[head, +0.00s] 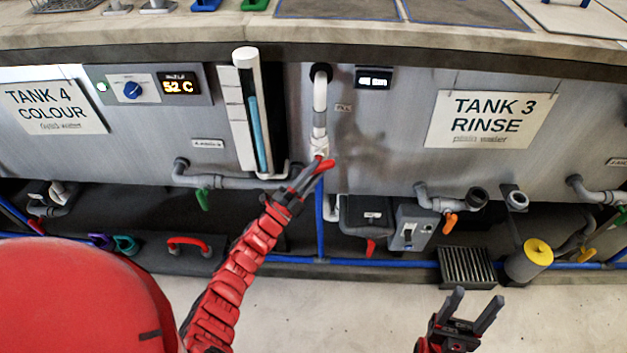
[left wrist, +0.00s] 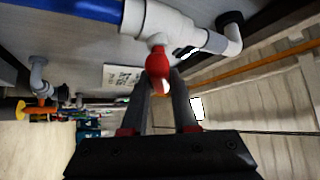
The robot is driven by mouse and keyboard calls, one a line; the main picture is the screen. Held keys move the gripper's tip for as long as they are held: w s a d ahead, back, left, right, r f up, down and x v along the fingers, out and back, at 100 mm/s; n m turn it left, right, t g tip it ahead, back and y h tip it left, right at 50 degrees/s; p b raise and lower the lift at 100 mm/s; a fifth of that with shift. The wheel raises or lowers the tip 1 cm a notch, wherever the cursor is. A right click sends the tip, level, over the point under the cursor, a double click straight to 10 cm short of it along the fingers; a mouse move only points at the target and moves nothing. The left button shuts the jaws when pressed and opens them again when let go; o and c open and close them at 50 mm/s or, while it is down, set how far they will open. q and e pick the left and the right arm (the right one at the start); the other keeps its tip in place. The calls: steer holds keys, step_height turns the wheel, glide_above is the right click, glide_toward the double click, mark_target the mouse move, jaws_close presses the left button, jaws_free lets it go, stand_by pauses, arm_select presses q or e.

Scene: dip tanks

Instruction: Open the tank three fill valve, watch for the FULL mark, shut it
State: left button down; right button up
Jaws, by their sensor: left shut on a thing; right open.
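The tank three panel carries the sign "TANK 3 RINSE" (head: 488,118). Left of the sign, a white fill pipe (head: 320,95) runs down to a white valve, also large in the left wrist view (left wrist: 160,20). My left gripper (head: 314,168) is shut on its red valve handle (head: 327,165), which shows between the fingers in the left wrist view (left wrist: 158,66). Left of the pipe, a sight tube (head: 253,125) holds a blue column over its lower part; its plate's marks are unreadable. My right gripper (head: 473,308) is open and empty, low over the floor.
A blue supply pipe (head: 320,220) rises to the valve. Below the tanks are a red-handled drain box (head: 371,222), a grey switch box (head: 410,228), a floor grate (head: 467,267) and a yellow-topped cylinder (head: 530,258). The front floor is clear.

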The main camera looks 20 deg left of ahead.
arm_select(q)
steer(key=n+t+b, duration=0.1)
steer(key=n, duration=0.1)
steer(key=n+t+y+b, duration=0.1)
steer(key=shift+d+f+n+b, duration=0.1)
steer(key=shift+f+n+b, duration=0.25)
steer(key=shift+f+n, duration=0.05)
steer(key=shift+w+d+n+t+y+b, duration=0.15)
steer(key=shift+n+t+y+b, duration=0.65)
steer(key=shift+n+y, duration=1.95)
steer(key=shift+s+d+n+t+y+b, duration=0.1)
steer(key=shift+n+t+y+b, duration=0.3)
steer(key=shift+n+y+b, duration=1.55)
steer(key=shift+w+d+n+t+y+b, duration=0.15)
steer(key=shift+n+t+y, duration=0.45)
steer(key=shift+n+y, duration=2.95)
steer(key=shift+n+h, duration=0.25)
steer(key=shift+n, duration=0.5)
steer(key=c, duration=0.7)
jaws_free()
steer(key=shift+r, duration=0.1)
steer(key=shift+s, duration=0.1)
